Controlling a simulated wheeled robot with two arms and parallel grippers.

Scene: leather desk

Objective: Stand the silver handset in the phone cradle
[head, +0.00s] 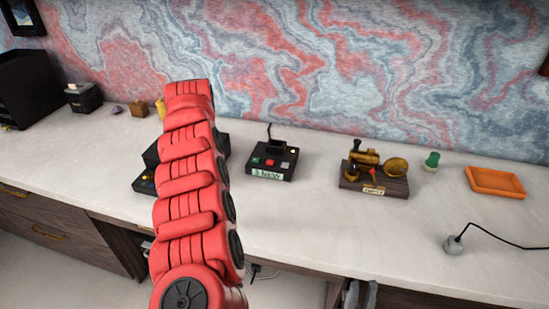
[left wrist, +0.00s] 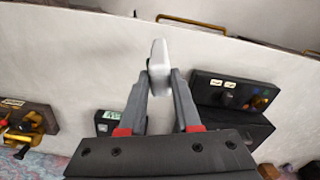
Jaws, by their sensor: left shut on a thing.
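The silver handset (left wrist: 158,56) is a pale, slim piece between the fingertips of my left gripper (left wrist: 160,84) in the left wrist view. The left gripper is shut on it, and it juts out past the fingertips. In the head view my red left arm hides this gripper and the handset. The phone cradle (head: 271,162) is a black base with a raised dark holder, red and green buttons and a small display. It partly shows in the left wrist view (left wrist: 106,123), left of the fingers. My right gripper (head: 361,296) is low in the head view, below the desk edge, its fingers apart and empty.
A black box with knobs (left wrist: 232,94) stands right of the fingers in the left wrist view. A brass device on a wooden base (head: 373,183), a green-topped stamp (head: 432,161) and an orange tray (head: 495,181) stand to the right.

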